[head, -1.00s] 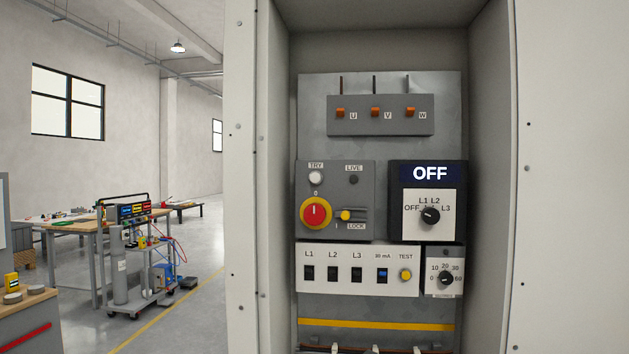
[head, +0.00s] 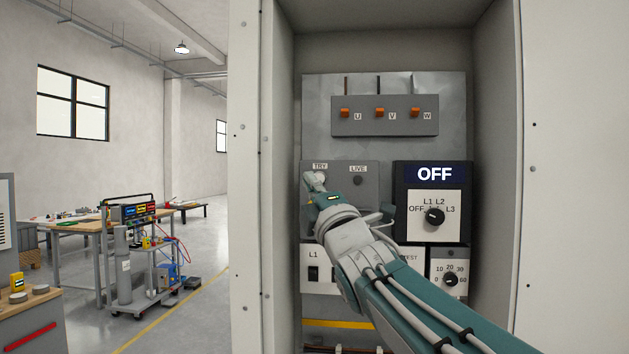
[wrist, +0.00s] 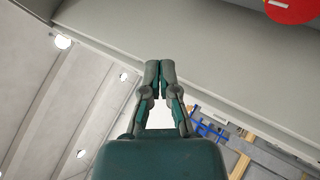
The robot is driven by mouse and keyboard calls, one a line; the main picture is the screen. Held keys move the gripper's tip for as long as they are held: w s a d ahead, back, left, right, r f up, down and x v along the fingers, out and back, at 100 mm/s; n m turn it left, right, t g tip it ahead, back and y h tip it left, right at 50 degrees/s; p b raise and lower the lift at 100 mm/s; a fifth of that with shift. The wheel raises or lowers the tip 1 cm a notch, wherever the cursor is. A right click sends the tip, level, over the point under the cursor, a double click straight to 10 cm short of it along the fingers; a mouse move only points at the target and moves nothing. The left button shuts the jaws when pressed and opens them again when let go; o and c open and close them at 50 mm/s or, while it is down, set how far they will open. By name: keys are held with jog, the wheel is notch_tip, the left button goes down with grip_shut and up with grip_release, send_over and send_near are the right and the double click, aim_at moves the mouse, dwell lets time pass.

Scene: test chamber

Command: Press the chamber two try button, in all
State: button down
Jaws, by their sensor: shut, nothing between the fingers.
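The white TRY button (head: 320,176) sits under its TRY label (head: 320,166) at the upper left of the grey switch panel (head: 368,172). My gripper (head: 312,180) reaches up from the lower right, its shut fingertips at the button and partly covering it. I cannot tell whether they touch it. The wrist view shows the fingers (wrist: 160,66) together with nothing between them; the button is not visible there. My arm hides the red knob and the lock slider in the head view. Part of the red knob (wrist: 290,8) shows at the wrist view's top right.
The LIVE lamp (head: 358,181) is dark, right of the button. The selector box (head: 434,205) beside it reads OFF. Orange U, V, W levers (head: 380,113) are above. The cabinet's side walls (head: 497,150) stand close on both sides. A trolley (head: 145,265) stands far left.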

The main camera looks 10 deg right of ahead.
aim_at(320, 178)
jog(key=w+d, duration=0.2)
jog(key=w, duration=0.6)
jog(key=shift+w+d, duration=0.2)
jog(key=shift+d, duration=0.15)
jog(key=shift+w, duration=0.1)
dwell(1.3)
jog(key=shift+w+d, duration=0.2)
jog(key=shift+w, duration=0.05)
jog(key=shift+w+d, duration=0.15)
jog(key=shift+w, duration=0.3)
dwell(0.8)
dwell(0.4)
jog(key=shift+s+a, duration=0.3)
jog(key=shift+s, duration=0.6)
jog(key=shift+r, duration=0.1)
